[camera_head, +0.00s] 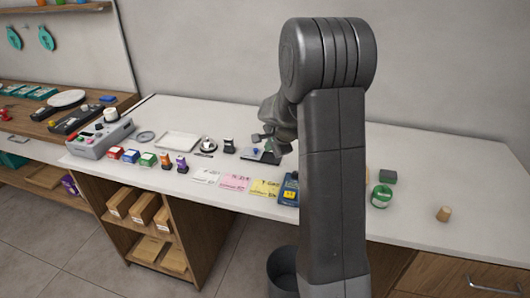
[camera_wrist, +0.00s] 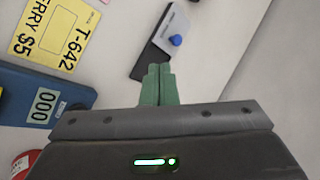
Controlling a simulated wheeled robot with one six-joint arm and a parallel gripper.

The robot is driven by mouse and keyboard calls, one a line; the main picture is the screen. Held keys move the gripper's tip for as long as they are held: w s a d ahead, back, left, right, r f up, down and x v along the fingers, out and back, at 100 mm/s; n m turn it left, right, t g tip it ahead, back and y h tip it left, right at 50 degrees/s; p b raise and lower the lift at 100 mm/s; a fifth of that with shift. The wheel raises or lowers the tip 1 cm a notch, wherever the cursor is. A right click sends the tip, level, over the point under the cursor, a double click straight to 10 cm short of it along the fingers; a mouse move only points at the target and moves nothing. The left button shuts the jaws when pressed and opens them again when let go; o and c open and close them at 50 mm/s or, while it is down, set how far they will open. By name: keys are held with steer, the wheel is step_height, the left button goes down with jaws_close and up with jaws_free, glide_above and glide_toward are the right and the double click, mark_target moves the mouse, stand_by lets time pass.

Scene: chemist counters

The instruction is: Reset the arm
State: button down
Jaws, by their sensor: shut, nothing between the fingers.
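My arm rises in front of the counter in the head view and bends down behind its own upright link. My gripper (camera_head: 262,139) shows small beyond that link, over the back part of the white counter (camera_head: 440,231). In the wrist view the two green fingers of my gripper (camera_wrist: 159,72) are pressed together with nothing between them. They point toward a dark and light grey device with a blue knob (camera_wrist: 176,40). I cannot tell how high the fingertips are above the counter.
A yellow card (camera_wrist: 56,30) and a blue device (camera_wrist: 38,98) lie left of the fingers. Pink (camera_head: 234,183) and white cards lie further left, near small coloured boxes. A green-labelled jar (camera_head: 381,196) and a cork (camera_head: 443,214) stand right of my arm. The right end is mostly clear.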

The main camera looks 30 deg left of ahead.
steer(key=shift+v, duration=1.25)
